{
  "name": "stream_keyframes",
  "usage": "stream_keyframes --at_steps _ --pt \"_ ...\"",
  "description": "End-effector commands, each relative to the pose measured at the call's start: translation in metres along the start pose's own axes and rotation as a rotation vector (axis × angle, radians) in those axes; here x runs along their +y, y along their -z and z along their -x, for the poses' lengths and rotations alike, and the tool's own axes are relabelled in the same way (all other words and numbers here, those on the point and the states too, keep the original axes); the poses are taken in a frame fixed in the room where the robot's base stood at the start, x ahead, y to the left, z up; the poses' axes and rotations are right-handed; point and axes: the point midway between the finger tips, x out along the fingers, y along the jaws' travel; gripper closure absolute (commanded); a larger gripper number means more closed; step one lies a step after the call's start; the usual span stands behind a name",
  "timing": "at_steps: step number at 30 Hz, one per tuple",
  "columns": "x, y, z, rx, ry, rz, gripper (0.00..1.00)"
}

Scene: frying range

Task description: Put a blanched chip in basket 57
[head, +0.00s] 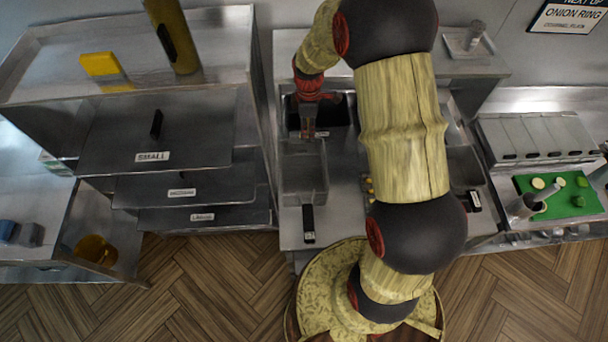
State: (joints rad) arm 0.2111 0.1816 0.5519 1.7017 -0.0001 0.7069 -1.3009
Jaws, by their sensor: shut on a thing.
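My gripper (308,130) is over the back end of the left wire basket (304,172), with its fingers pointing down. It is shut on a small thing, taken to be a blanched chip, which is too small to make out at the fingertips. The left basket has a black handle (308,224) with a small white label that I cannot read for sure. Small yellow pieces (370,187), which look like chips, show beside my arm. A second black handle with a label (474,201) shows to the right; my arm hides much between the two.
Steel shelves marked SMALL (152,157) and more stand at the left, with a yellow block (100,64) on top. A green board (560,196) with sliced pieces lies at the right. A lidded steel unit (535,137) is behind it. A dark vat opening (335,110) lies behind the basket.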

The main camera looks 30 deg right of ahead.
Motion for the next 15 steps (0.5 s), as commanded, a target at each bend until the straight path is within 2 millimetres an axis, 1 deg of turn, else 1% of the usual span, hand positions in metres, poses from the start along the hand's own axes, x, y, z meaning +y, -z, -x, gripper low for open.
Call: stream_keyframes --at_steps 1,9,12,15 --pt "-0.001 0.0 -0.009 -0.001 0.002 0.0 0.98" --pt "0.0 0.0 -0.038 0.0 0.001 -0.001 0.98" --pt "0.0 0.0 -0.044 0.0 0.0 -0.001 0.98" --pt "0.0 0.0 -0.045 0.0 -0.001 -0.001 0.98"
